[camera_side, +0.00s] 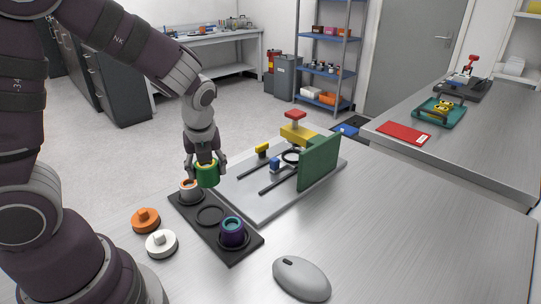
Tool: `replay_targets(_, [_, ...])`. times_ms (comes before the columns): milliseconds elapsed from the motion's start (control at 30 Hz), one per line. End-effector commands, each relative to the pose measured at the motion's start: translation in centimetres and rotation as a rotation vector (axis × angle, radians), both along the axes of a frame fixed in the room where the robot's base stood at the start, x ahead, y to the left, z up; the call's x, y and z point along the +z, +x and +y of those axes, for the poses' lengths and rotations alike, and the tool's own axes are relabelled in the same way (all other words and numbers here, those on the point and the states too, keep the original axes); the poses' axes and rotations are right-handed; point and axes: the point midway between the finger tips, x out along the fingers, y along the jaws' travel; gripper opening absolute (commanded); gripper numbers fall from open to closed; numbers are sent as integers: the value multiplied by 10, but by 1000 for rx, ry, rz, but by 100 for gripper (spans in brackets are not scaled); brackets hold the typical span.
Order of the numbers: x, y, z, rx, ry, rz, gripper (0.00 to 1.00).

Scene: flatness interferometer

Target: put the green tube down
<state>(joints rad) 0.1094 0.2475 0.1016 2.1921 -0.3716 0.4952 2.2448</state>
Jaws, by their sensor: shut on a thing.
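The green tube (207,178) is a short cylinder with a yellow rim. My gripper (207,168) points down and is shut on it. The tube appears a little above the far end of a black holder plate (225,240). An orange-rimmed tube (190,190) stands in the plate's far-left place, close beside the green tube. The middle ring-shaped place (210,216) is empty.
A light plate (235,198) with black rails, a yellow block and an upright green panel (319,162) stands behind the holder. An orange cap (146,220) and a white cap (161,243) lie left of it. A grey mouse-shaped object (301,278) lies in front. The table right of it is clear.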

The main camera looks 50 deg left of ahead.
Motion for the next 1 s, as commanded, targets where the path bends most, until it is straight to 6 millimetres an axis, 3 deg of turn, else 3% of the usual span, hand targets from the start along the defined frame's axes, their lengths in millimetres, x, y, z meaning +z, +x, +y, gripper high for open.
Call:
replay_targets(233, [-28,15,-76,-539,-1,22,9])
replay_targets(400, [-45,10,-131,-903,-2,13,9])
replay_targets(500, [-50,5,-151,-1032,-1,3,9])
replay_targets(667, [-54,15,-166,-1101,-1,-5,9])
replay_targets(1000, [-62,96,-193,-1098,0,-3,9])
